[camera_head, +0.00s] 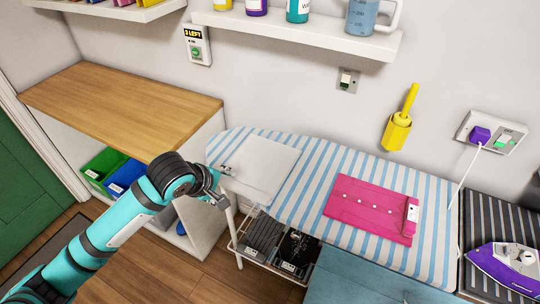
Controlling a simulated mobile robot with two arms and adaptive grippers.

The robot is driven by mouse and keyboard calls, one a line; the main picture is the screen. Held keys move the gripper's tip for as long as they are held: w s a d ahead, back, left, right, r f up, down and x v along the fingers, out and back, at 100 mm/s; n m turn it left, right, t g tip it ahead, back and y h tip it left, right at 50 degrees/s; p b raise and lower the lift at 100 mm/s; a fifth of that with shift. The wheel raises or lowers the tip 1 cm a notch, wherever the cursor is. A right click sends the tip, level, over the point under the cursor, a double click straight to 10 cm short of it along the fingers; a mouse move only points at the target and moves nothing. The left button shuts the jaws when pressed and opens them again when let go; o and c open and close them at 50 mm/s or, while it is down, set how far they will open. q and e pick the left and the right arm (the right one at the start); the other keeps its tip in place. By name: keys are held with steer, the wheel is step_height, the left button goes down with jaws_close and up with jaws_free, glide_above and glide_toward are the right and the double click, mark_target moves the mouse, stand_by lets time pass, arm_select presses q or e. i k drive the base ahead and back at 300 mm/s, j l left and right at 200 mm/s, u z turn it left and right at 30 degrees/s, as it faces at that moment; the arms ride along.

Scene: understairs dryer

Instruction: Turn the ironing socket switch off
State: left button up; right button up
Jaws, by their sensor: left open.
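A wall socket plate (517,137) is on the wall at the right, above the ironing board end. A purple plug (480,135) sits in its left side, with a white cord hanging from it. A switch with green on it (503,141) is on the plate's right side. The cord runs down toward a purple iron (503,262) at the right edge. My left gripper (222,198) is open and empty, near the left end of the ironing board, far to the left of the socket. My right gripper is out of view.
A yellow holder (397,130), another wall switch (346,80) and a labelled control (196,45) are on the wall. A white shelf (310,34) juts out above.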

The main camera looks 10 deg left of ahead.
mark_target(503, 140)
steer(key=z, duration=1.3)
steer(key=i+z, duration=0.5)
steer(key=k+l, duration=0.05)
